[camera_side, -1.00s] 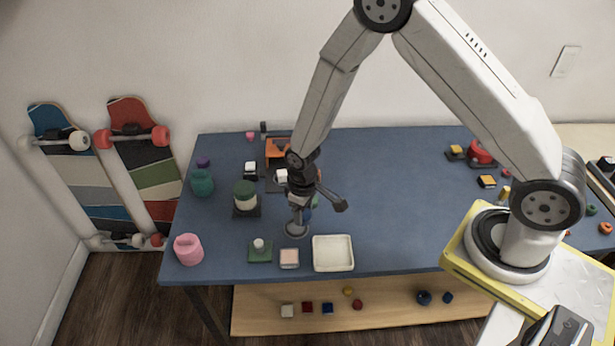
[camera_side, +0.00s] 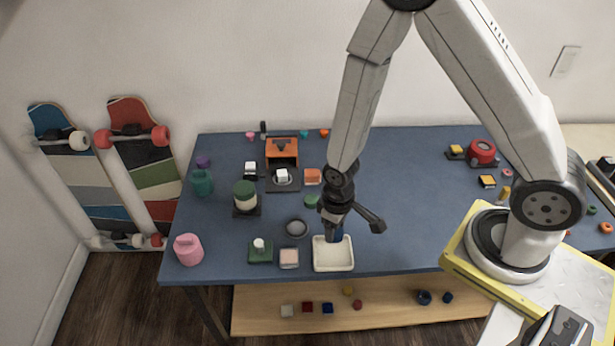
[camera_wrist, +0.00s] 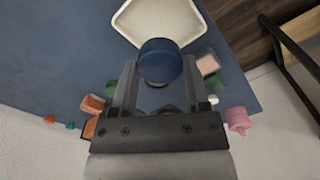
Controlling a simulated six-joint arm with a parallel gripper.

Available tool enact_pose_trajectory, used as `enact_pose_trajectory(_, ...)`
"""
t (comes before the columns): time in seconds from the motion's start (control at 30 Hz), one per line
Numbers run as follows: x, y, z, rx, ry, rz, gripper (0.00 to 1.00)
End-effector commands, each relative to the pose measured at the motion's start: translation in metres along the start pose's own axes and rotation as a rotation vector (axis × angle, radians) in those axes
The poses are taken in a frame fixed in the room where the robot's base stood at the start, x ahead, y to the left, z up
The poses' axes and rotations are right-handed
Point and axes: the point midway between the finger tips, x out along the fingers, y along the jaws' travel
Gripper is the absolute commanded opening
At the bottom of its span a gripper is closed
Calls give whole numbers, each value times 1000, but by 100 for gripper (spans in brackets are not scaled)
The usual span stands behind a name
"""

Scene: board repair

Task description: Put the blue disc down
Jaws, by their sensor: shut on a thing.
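The blue disc (camera_wrist: 160,60) is between the fingers of my gripper (camera_wrist: 160,88) in the wrist view, and the gripper is shut on it. In the side view my gripper (camera_side: 335,228) points down at the back edge of the white tray (camera_side: 333,262), and a bit of the blue disc (camera_side: 337,236) shows below it. The tray is shallow and looks empty. I cannot tell whether the disc touches the tray.
A grey round dish (camera_side: 297,228) stands left of my gripper. A pale pink block (camera_side: 289,258) and a green base with a white knob (camera_side: 260,250) are left of the tray. A green disc (camera_side: 312,201) lies behind. The table right of the tray is clear.

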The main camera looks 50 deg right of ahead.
Motion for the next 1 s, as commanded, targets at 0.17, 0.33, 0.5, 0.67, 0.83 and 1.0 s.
enact_pose_trajectory(0.17, 16, 0, 0, 0, -2, 0, 12)
enact_pose_trajectory(0.33, 31, 0, 0, 0, -2, 0, 12)
enact_pose_trajectory(0.5, 39, 0, 0, 0, 0, 0, 12)
enact_pose_trajectory(0.67, 40, 0, -1, 0, 1, 0, 12)
enact_pose_trajectory(0.83, 45, 0, 0, 0, -2, 0, 12)
enact_pose_trajectory(1.0, 59, 0, 0, 0, -2, 0, 12)
